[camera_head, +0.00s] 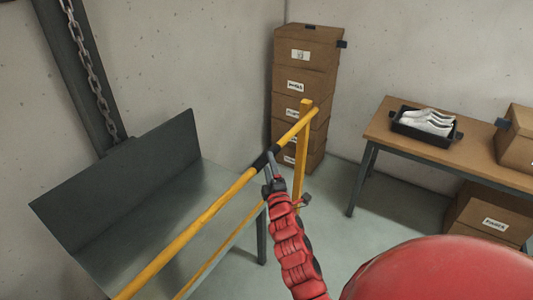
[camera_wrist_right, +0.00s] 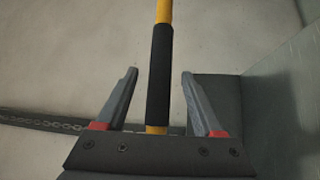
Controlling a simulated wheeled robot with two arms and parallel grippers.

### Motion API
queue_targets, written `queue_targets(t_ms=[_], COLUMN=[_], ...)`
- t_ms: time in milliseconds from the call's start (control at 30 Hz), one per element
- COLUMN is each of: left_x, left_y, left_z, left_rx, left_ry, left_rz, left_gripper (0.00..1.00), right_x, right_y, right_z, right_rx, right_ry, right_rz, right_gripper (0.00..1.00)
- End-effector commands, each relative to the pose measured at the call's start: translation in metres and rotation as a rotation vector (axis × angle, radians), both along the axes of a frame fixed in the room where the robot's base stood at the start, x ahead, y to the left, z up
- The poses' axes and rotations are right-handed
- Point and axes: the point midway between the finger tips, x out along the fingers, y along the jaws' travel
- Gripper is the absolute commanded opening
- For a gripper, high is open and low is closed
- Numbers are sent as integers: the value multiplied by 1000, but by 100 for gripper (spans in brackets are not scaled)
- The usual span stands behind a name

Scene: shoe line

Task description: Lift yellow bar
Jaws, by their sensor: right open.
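The yellow bar (camera_head: 203,217) runs from the lower left up to a yellow post (camera_head: 302,150) in the head view. A black grip sleeve (camera_head: 264,160) wraps part of it. In the right wrist view the bar (camera_wrist_right: 164,12) and its black sleeve (camera_wrist_right: 160,75) stand between my two fingers. My right gripper (camera_head: 270,165) is open at the sleeve, with a gap on both sides in the right wrist view (camera_wrist_right: 160,80). My left gripper is not in view.
A grey metal surface with a raised dark panel (camera_head: 130,185) lies left of the bar. A chain (camera_head: 88,60) hangs behind it. Stacked cardboard boxes (camera_head: 305,60) stand at the back. A table (camera_head: 385,125) at right bears a black tray (camera_head: 400,129) of white shoes (camera_head: 430,120).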

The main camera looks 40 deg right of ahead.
Motion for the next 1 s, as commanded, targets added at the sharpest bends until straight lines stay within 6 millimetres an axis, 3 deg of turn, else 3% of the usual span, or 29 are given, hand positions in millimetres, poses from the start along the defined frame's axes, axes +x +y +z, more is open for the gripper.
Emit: queue_targets(t_ms=[100, 300, 700, 1000], left_x=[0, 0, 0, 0], left_y=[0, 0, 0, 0], left_z=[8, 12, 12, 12], left_rx=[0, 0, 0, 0], left_ry=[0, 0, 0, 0], left_rz=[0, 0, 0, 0], left_gripper=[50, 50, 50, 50], right_x=[19, 35, 40, 40], right_y=[-7, -15, -17, -17], right_z=[6, 6, 6, 6], right_rx=[2, 1, 0, 1], right_ry=[-1, 1, 0, 0], right_rz=[0, -1, 1, 1], right_gripper=[69, 69, 67, 13])
